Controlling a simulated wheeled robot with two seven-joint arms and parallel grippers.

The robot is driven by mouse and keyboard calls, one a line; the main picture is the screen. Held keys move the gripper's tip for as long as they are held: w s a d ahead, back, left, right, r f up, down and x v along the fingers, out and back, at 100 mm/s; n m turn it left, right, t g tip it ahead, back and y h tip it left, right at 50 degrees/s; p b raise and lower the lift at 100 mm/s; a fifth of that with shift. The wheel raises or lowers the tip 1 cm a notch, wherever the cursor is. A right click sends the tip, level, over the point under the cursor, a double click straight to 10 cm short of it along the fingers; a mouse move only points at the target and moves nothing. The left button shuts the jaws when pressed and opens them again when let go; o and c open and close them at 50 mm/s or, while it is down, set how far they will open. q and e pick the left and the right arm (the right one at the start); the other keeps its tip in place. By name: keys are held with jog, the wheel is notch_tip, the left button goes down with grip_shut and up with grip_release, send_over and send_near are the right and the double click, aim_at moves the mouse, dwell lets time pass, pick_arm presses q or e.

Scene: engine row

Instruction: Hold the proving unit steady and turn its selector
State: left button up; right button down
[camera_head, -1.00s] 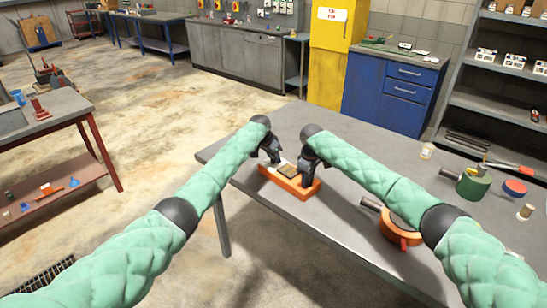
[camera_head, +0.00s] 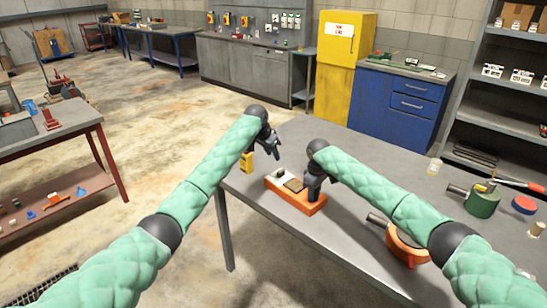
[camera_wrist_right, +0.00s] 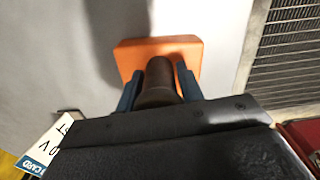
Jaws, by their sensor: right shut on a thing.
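The proving unit is an orange block (camera_head: 313,208) with a pale top and a dark panel, near the left part of the grey table. Its orange body (camera_wrist_right: 190,48) also shows in the right wrist view. My right gripper (camera_head: 313,196) is at the unit's right end. In the right wrist view its fingers (camera_wrist_right: 158,88) are shut around a dark brown round knob (camera_wrist_right: 157,75) on the orange body.
A yellow device (camera_head: 247,161) stands near the table's left edge, beside my left arm. An orange ring-shaped part (camera_head: 404,247), a green cylinder (camera_head: 482,202) and a small jar (camera_head: 434,165) are on the right.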

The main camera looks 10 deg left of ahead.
dwell(0.3)
jog(key=c, duration=0.8)
grip_release()
